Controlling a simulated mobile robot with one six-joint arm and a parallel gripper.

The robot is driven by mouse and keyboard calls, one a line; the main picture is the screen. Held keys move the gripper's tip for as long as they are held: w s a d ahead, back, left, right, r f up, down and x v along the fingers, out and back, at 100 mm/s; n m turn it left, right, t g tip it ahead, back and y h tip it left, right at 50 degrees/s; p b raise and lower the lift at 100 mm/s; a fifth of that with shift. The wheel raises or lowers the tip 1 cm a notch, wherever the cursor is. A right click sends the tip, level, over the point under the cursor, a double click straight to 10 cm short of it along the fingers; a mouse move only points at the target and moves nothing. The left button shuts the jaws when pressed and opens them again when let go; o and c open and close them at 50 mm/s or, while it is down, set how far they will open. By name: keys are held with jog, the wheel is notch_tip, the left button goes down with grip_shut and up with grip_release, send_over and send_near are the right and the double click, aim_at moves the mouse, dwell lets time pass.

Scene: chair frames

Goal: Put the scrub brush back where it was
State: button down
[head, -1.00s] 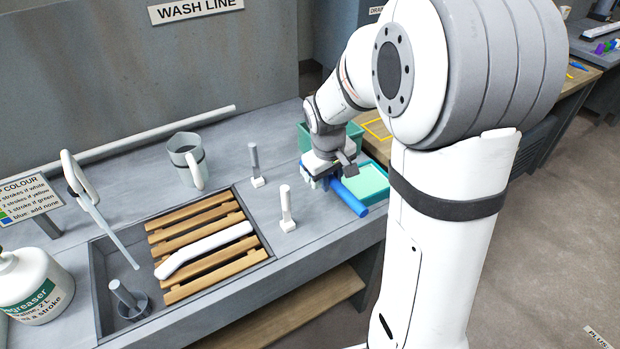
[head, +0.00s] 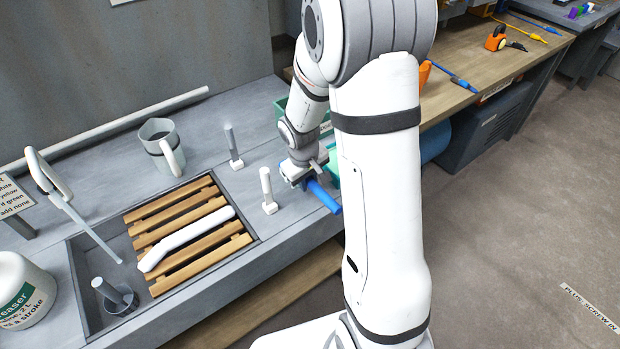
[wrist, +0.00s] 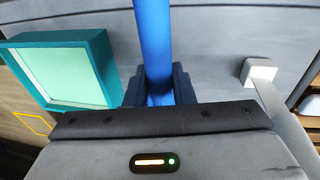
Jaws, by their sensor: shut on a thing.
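The blue scrub brush (head: 323,195) is in my gripper (head: 304,182), its handle pointing toward the bench's front edge. In the wrist view the blue handle (wrist: 153,40) runs up between the two dark fingers (wrist: 160,85), which are shut on it. The brush's bristle end is hidden by my gripper. Two upright pegs with white bases stand to the left of my gripper, the front one (head: 267,192) nearer than the back one (head: 234,150). The wrist view shows a white peg base (wrist: 260,72) to the right of the handle, apart from it.
A teal tray (wrist: 105,62) lies left of the handle in the wrist view; my arm mostly hides it in the head view. A grey jug (head: 157,135), a sink with a wooden rack (head: 190,248) bearing a white bent piece (head: 185,240), and a degreaser bottle (head: 20,290) stand further left.

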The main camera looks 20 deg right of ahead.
jog(key=shift+f, duration=0.2)
jog(key=c, duration=1.2)
grip_release()
jog(key=shift+r, duration=0.1)
jog(key=shift+c, duration=0.2)
